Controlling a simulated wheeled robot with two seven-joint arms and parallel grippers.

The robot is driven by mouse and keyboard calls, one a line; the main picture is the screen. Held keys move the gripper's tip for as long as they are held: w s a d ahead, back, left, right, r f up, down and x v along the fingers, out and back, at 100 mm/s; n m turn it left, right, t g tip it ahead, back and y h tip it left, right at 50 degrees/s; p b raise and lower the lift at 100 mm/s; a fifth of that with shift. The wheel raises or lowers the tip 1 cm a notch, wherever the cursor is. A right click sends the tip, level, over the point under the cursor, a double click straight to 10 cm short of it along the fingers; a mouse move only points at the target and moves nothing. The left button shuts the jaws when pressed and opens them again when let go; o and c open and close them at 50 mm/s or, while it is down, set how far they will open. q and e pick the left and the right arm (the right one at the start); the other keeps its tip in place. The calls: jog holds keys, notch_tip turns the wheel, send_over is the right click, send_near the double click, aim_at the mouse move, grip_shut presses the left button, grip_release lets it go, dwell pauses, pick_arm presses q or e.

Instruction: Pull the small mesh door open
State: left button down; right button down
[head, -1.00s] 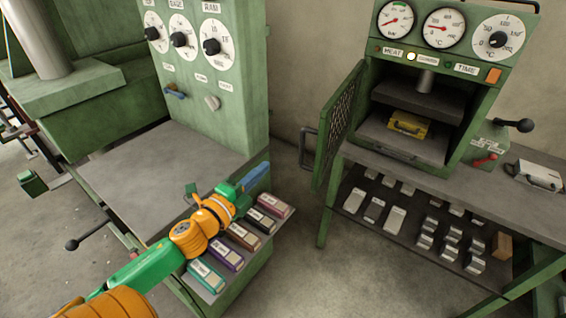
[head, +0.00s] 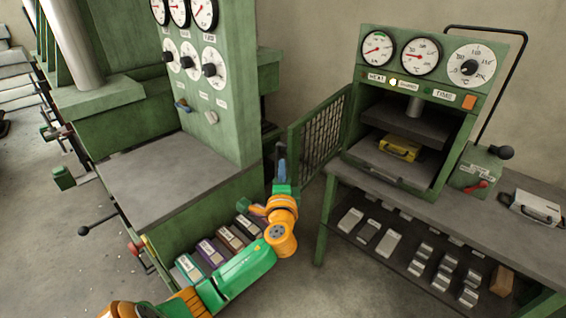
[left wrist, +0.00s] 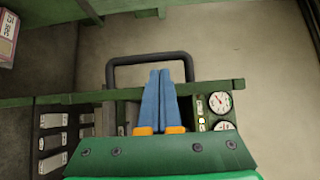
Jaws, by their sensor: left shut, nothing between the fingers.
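The small mesh door (head: 322,135) stands open, swung out to the left of the green press opening (head: 405,150). Its dark loop handle (left wrist: 150,58) shows large in the left wrist view. My left gripper (head: 281,168) is at the door's free edge, by the handle. In the left wrist view its blue fingers (left wrist: 160,75) are together and empty. They appear within the outline of the handle loop, with their tips just short of its far bar. I cannot tell whether they touch the handle or the door. My right gripper is not in view.
A yellow box (head: 400,147) sits inside the press opening. A grey worktop (head: 165,185) of the left machine is bare. Labelled boxes (head: 232,237) sit on a shelf below it, close to my left arm. Metal blocks (head: 420,262) lie on the shelf under the press.

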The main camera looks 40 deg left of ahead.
pick_arm(q)
jog(key=shift+x, duration=1.15)
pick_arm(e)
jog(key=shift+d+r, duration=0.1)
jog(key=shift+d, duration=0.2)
